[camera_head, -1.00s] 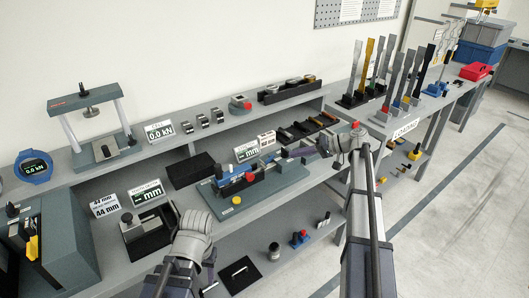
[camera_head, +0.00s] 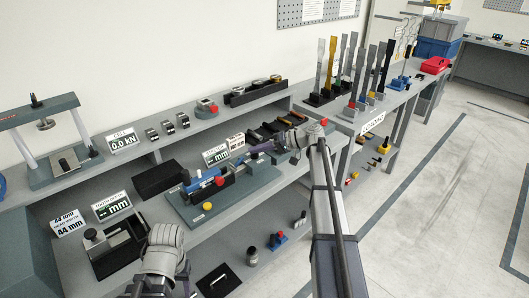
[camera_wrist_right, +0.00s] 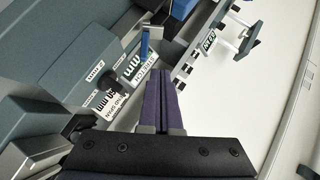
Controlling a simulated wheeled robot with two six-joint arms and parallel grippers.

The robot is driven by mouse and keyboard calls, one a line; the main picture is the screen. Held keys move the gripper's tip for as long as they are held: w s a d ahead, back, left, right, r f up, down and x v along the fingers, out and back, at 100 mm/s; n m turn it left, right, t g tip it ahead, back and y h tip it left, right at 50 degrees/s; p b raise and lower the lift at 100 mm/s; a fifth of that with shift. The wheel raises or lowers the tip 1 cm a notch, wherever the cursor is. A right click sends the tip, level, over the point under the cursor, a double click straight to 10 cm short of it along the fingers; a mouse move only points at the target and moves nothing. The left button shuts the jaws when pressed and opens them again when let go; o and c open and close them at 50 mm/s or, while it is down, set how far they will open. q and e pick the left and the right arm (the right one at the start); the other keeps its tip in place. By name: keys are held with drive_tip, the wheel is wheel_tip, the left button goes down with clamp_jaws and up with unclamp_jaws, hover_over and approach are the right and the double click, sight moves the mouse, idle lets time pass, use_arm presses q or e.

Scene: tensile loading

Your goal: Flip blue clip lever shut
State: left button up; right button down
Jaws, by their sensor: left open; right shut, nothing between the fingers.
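The blue clip (camera_head: 206,184) sits on the grey-green fixture plate (camera_head: 238,204) on the bench, beside a black block and red and yellow knobs. In the right wrist view a thin blue lever (camera_wrist_right: 144,42) stands just beyond my fingertips, apart from them as far as I can tell. My right gripper (camera_head: 256,150) points left over the back right of the fixture, its purple fingers pressed together and empty; they also show in the right wrist view (camera_wrist_right: 159,74). My left gripper (camera_head: 184,284) is low at the front, open, largely hidden behind its own wrist.
A black tray with a gauge (camera_head: 118,246) stands left of the fixture. Dark trays (camera_head: 270,132) lie behind my right gripper. Upright specimens (camera_head: 345,68) stand on the right bench.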

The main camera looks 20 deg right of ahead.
drive_tip(key=b+x, duration=0.1)
drive_tip(key=x, duration=0.2)
drive_tip(key=shift+w+a+f, duration=0.2)
drive_tip(key=shift+a+f, duration=0.1)
drive_tip(key=shift+s+a+f+b, duration=0.2)
drive_tip(key=shift+a+f+b, duration=0.1)
drive_tip(key=shift+a, duration=0.2)
drive_tip(key=shift+s+a+f+b, duration=0.15)
drive_tip(key=shift+a+f+b, duration=0.15)
drive_tip(key=shift+a, duration=0.25)
drive_tip(key=shift+s+a+f+b, duration=0.2)
drive_tip(key=shift+a+f+b, duration=0.1)
drive_tip(key=shift+a, duration=0.35)
drive_tip(key=shift+r, duration=0.1)
drive_tip(key=shift+s+a+p, duration=0.1)
drive_tip(key=shift+a+p, duration=0.05)
drive_tip(key=shift+p, duration=0.35)
